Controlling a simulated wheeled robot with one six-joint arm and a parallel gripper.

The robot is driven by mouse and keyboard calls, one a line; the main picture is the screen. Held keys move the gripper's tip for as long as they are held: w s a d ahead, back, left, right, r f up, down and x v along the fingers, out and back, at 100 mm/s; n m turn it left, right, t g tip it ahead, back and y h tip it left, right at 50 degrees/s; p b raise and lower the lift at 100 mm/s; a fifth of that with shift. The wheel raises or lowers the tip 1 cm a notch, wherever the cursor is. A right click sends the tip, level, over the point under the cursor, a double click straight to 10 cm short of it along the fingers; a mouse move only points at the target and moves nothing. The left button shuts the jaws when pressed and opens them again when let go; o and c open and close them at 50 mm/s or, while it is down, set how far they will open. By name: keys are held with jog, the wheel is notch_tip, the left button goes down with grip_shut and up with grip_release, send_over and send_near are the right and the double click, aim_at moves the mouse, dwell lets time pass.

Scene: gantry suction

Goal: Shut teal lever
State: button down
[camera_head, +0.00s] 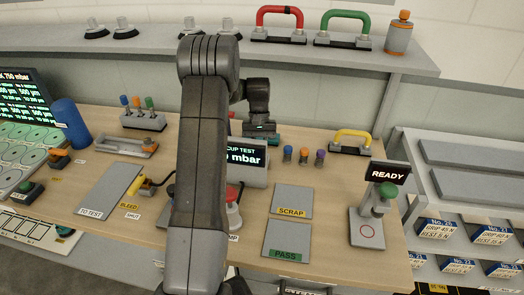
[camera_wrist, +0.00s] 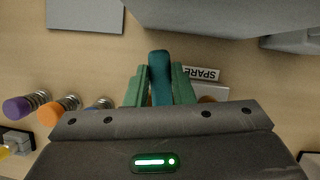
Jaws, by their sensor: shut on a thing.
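The teal lever (camera_wrist: 159,72) shows in the wrist view as a dark teal rounded bar between the green fingers of my gripper (camera_wrist: 160,88). My gripper is shut on it, and the fingers hide its sides and lower part. A "SPARE" label (camera_wrist: 201,74) lies on the table just right of the fingers. In the head view my gripper (camera_head: 260,127) points down at the back of the table, behind the display. A little teal (camera_head: 272,140) shows beneath it there. The lever's base and exact angle are mostly hidden.
The "CUP TEST" display (camera_head: 247,155) stands in front of my gripper, partly hidden by my arm. Small blue, orange and purple-topped pieces (camera_head: 304,156) stand to the right. A yellow lever (camera_head: 136,185) is labelled "BLEED" and "SHUT". A shelf (camera_head: 330,60) runs above the table's back.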

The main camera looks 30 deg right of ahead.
jog(key=shift+w+a+m+t+y, duration=0.25)
jog(key=shift+m+t+y, duration=0.05)
jog(key=shift+m, duration=0.8)
jog(key=c, duration=1.2)
grip_release()
jog(key=shift+c, duration=0.2)
jog(key=shift+r, duration=0.1)
